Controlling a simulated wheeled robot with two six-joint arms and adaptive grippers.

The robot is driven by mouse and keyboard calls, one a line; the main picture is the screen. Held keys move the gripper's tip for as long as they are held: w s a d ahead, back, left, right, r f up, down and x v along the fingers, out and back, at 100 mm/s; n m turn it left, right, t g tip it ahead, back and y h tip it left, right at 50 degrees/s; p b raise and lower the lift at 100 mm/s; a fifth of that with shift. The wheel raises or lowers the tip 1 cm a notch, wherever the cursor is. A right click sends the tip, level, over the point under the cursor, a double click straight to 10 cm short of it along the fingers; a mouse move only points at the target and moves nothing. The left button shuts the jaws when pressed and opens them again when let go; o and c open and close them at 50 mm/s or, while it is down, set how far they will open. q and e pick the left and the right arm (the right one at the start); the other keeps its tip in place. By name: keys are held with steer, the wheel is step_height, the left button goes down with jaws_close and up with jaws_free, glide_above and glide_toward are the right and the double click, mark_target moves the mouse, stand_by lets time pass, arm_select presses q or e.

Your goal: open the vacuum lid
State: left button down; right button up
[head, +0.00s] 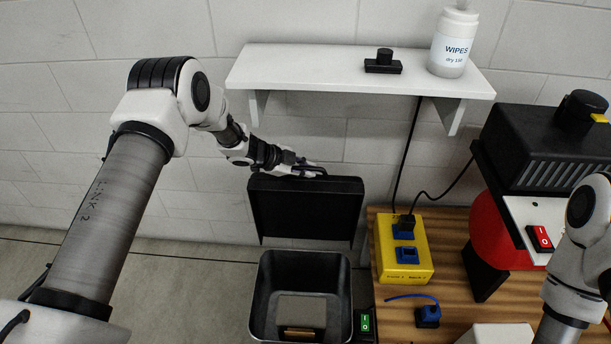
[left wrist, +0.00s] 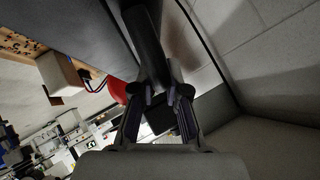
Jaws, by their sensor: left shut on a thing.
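The black vacuum lid (head: 305,212) stands raised, roughly upright, behind the open dark vacuum bin (head: 262,300). Inside the bin a grey floor and a small brownish strip show. My left gripper (head: 308,170) is at the lid's top edge, shut on its dark handle. In the left wrist view my left gripper (left wrist: 160,100) has its fingers on either side of a dark bar (left wrist: 148,45), which is the handle. My right arm shows at the right edge, but its gripper is out of the picture.
A white shelf (head: 315,76) with a wipes tub (head: 453,45) and a black knob part (head: 383,63) is above the lid. Right of the bin, a wooden bench (head: 390,325) holds a yellow socket box (head: 408,262) and a red and black machine (head: 545,150).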

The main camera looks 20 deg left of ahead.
arm_select(q)
steer(key=shift+w+a, duration=0.2)
steer(key=shift+w, duration=0.7)
steer(key=c, duration=1.2)
jaws_free()
steer(key=shift+s, duration=0.1)
steer(key=v, duration=1.2)
